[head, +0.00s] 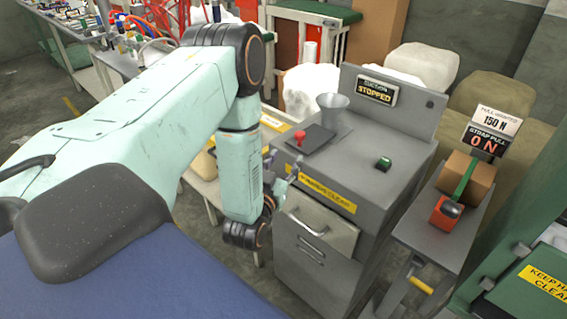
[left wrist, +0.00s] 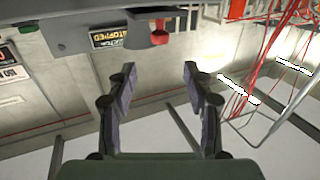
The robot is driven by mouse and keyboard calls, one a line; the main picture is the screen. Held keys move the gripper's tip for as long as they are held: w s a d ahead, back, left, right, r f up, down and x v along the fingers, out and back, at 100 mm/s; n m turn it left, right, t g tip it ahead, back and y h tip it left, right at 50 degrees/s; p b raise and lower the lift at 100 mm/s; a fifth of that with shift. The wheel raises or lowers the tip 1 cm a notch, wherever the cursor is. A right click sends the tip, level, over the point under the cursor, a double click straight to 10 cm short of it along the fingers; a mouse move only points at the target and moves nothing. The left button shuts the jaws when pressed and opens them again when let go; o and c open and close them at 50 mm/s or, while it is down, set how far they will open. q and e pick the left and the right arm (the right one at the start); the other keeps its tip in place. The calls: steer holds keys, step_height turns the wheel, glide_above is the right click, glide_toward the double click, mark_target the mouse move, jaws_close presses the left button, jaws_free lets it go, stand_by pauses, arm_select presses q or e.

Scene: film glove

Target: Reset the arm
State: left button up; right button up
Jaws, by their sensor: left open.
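My left arm, pale green with dark joints, reaches in from the left of the head view and bends down in front of the grey machine. My left gripper (head: 287,183) is small and partly hidden there, beside the machine's front left edge. In the left wrist view the two fingers of my left gripper (left wrist: 160,76) stand wide apart with nothing between them. My right gripper is not in view.
The grey machine (head: 393,204) has a "STOPPED" sign (head: 376,92), a red knob (head: 300,137), a green button (head: 383,163) and a funnel (head: 333,108). A strap-pull stand (head: 425,236) with a brown block (head: 466,176) is at right. A cluttered bench (head: 75,40) stands behind left.

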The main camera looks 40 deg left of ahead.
arm_select(q)
steer(key=shift+s+d, duration=0.15)
steer(key=shift+s, duration=0.1)
stand_by(0.3)
steer(key=s+d+f+g+h+b, duration=0.1)
steer(key=s+d+f+g+h, duration=0.1)
steer(key=s+d+f+g, duration=0.45)
steer(key=s+d+f+g+h+b, duration=0.1)
steer(key=s+f+g+h, duration=0.3)
steer(key=f, duration=0.6)
steer(key=s+d+f+m+g+b, duration=0.1)
steer(key=s+d+f+g+b, duration=0.1)
steer(key=s, duration=0.8)
steer(key=s+d+f+m+g+b, duration=0.2)
steer(key=s+d+f+g, duration=0.2)
steer(key=s, duration=0.7)
steer(key=shift+s+d+f+g, duration=0.2)
steer(key=shift+d+g, duration=0.15)
steer(key=shift+d, duration=0.2)
